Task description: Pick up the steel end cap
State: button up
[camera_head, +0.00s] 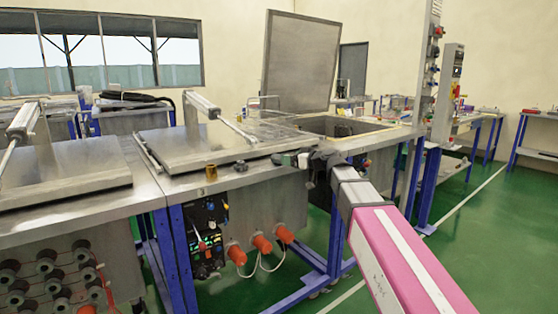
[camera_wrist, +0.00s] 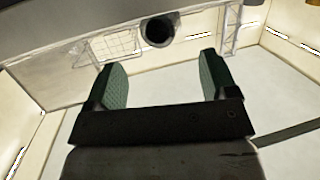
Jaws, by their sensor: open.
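A short, round, dark grey piece with a dark face (camera_wrist: 159,31), likely the steel end cap, shows in the wrist view. It stands at the edge of a grey surface, beyond my fingertips and between their lines. My gripper (camera_wrist: 161,68) is open, with green-padded fingers apart and nothing between them. In the head view my gripper (camera_head: 288,159) is at the front edge of the steel bench (camera_head: 150,187). A small dark grey piece (camera_head: 240,166) lies on that edge to its left; I cannot tell whether it is the same piece.
A small brass cylinder (camera_head: 211,173) stands on the bench edge farther left. A flat steel lid (camera_head: 190,147) lies behind it, and another lid (camera_head: 299,60) stands raised over an open bin. A wire basket (camera_wrist: 107,45) shows in the wrist view. Orange plugs (camera_head: 262,243) stick out below the bench.

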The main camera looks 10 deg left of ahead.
aim_at(278, 157)
jog(key=x, duration=0.8)
jog(key=shift+a+f, duration=0.2)
jog(key=shift+s, duration=0.1)
jog(key=c, duration=1.4)
jog(key=shift+o, duration=0.2)
